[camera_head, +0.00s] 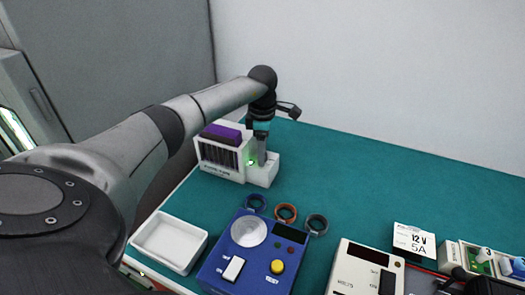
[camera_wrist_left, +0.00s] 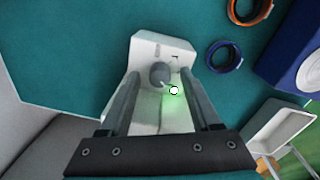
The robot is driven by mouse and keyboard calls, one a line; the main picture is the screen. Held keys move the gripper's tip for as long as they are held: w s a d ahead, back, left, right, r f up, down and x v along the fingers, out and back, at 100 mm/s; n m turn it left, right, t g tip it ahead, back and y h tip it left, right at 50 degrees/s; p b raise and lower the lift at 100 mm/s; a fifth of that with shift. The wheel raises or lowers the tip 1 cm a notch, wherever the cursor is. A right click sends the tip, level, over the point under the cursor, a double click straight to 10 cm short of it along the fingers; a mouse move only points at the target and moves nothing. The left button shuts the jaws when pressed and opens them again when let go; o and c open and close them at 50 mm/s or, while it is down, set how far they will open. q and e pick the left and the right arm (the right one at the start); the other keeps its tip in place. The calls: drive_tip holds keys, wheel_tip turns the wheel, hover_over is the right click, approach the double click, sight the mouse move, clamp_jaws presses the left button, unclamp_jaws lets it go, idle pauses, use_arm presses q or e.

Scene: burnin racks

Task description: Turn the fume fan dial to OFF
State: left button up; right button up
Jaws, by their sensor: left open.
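The fume fan (camera_head: 222,160) is a white box with dark slots and a purple top at the back left of the bench. A green light glows on its front. Its grey round dial (camera_wrist_left: 159,74), with a pale pointer mark, sits on the white base in the left wrist view. My left gripper (camera_head: 262,160) points down over that base. In the wrist view its two fingers (camera_wrist_left: 158,82) are open, one on each side of the dial. I cannot tell whether they touch it. The dial's printed labels are too small to read.
An empty white tray (camera_head: 165,256) and a blue unit with a yellow button (camera_head: 277,267) stand in front. Several wire rings (camera_head: 286,212) lie behind the blue unit. White instruments (camera_head: 362,270) are at right. A dark part at the bottom right edge may be my right wrist.

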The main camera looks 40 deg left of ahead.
use_arm(q)
drive_tip(key=shift+c, duration=0.3)
clamp_jaws()
idle(0.3)
